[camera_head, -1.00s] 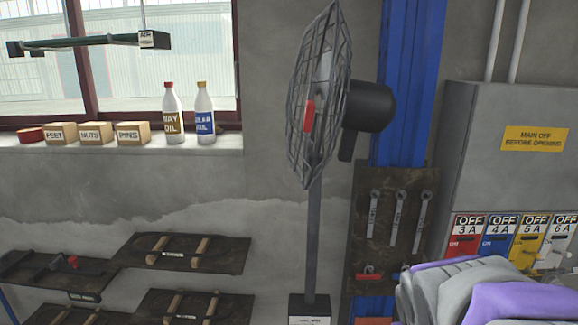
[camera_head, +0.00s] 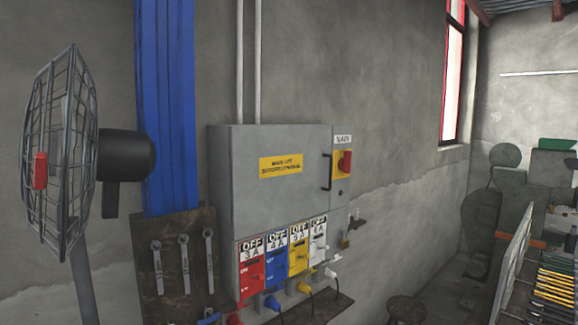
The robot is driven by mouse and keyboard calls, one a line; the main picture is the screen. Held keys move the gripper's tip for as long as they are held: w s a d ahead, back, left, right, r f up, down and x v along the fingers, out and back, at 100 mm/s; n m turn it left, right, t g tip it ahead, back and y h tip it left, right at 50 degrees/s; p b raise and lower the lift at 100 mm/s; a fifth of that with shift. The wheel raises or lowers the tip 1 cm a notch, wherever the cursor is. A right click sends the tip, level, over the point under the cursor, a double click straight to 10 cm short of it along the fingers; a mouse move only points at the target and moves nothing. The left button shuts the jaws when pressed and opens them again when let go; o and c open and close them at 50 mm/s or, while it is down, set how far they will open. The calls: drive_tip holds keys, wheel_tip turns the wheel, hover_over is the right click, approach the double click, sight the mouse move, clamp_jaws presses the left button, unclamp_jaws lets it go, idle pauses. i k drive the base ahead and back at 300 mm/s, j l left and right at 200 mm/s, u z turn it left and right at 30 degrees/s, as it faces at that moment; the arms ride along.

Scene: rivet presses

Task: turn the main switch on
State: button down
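The main switch (camera_head: 345,162) is a red rotary knob on a yellow plate, under a small white label reading MAIN. It sits on the right part of a grey wall cabinet (camera_head: 245,190), beside a black door handle (camera_head: 326,171). The knob's exact angle is too small to read. A yellow sign (camera_head: 281,164) is on the cabinet door. Below it is a row of red, blue, yellow and white switch units (camera_head: 275,262), each marked OFF, with plugs and cables beneath. My gripper is not in view.
A caged fan (camera_head: 65,155) on a stand is at the left. A board with wrenches (camera_head: 180,265) hangs by a blue column (camera_head: 166,110). A round stool (camera_head: 407,308) stands low right of the cabinet. Shelving with yellow items (camera_head: 560,285) is at far right.

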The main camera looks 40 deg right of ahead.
sight(344, 164)
drive_tip(key=l+z, duration=0.1)
drive_tip(key=z, duration=1.6)
